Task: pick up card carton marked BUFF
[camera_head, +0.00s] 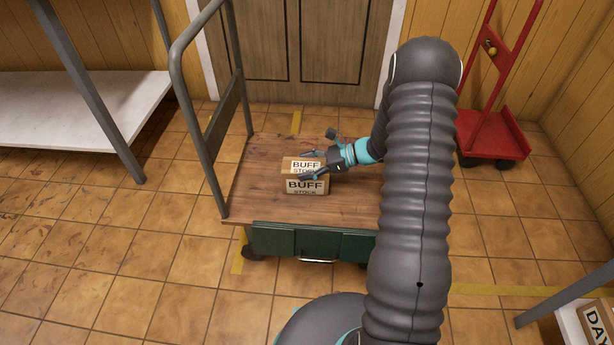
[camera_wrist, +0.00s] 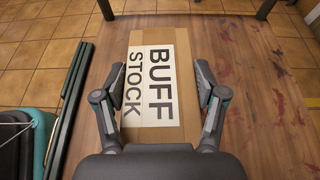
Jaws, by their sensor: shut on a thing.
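The card carton marked BUFF STOCK (camera_head: 306,187) sits on the wooden deck of a cart in the head view. Its labelled top also shows in the wrist view (camera_wrist: 152,84). My gripper (camera_head: 309,166) reaches in from the right, with its fingers at the carton. In the wrist view my gripper (camera_wrist: 158,98) has one finger on each side of the carton, shut on it. I cannot tell whether the carton is clear of the deck. The carton's far lower parts are hidden.
The cart deck (camera_head: 255,195) has a grey handle frame (camera_head: 215,120) at its left and green drawers (camera_head: 300,241) at its front. A red hand truck (camera_head: 490,135) stands at right. A white shelf (camera_head: 80,108) is at left. A carton marked DAY (camera_head: 597,322) shows lower right.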

